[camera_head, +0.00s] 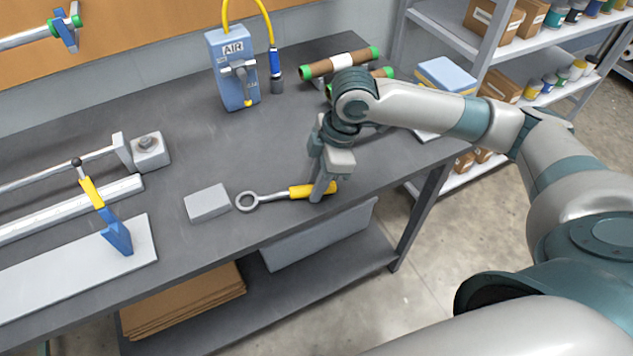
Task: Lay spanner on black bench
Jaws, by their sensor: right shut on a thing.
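The spanner (272,197) has a grey ring end and a yellow handle. It lies low over the black bench (180,170), near its front edge; I cannot tell whether it touches the top. My right gripper (320,194) comes down from above and is shut on the yellow handle, hiding part of it. The ring end points left, close to a grey block (207,203). My left gripper is not in view.
A blue AIR unit (233,70) with a yellow hose stands at the back. Green-ended rolls (340,63) lie at the back right. A long rail with a blue-and-yellow lever (115,232) fills the left. The bench middle is clear. Shelves (440,35) stand at right.

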